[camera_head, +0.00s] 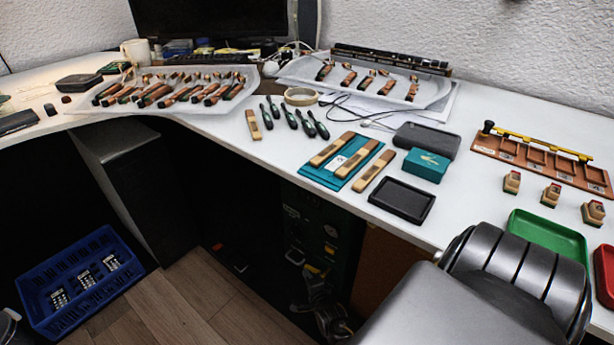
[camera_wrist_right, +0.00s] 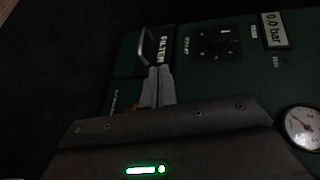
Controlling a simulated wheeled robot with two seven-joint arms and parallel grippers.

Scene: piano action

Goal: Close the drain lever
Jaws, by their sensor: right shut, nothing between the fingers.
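My right gripper (camera_wrist_right: 157,72) is shut and empty in the right wrist view. Its fingertips are in front of the dark green panel (camera_wrist_right: 190,75), close to the "FILTER" label (camera_wrist_right: 163,47). Whether they touch the panel cannot be told. A small orange spot (camera_wrist_right: 134,107) shows beside the fingers, partly hidden by my gripper; I cannot tell if it is part of the drain lever. No lever is clearly visible. In the head view the dark green machine (camera_head: 318,222) stands in shadow under the desk. My left gripper is not in view.
A metal handle (camera_wrist_right: 146,47), black knob (camera_wrist_right: 220,41), "0.0 bar" display (camera_wrist_right: 275,29) and round gauge (camera_wrist_right: 302,128) are on the panel. The white desk (camera_head: 290,185) overhangs the machine. A blue crate (camera_head: 80,285) stands on the floor.

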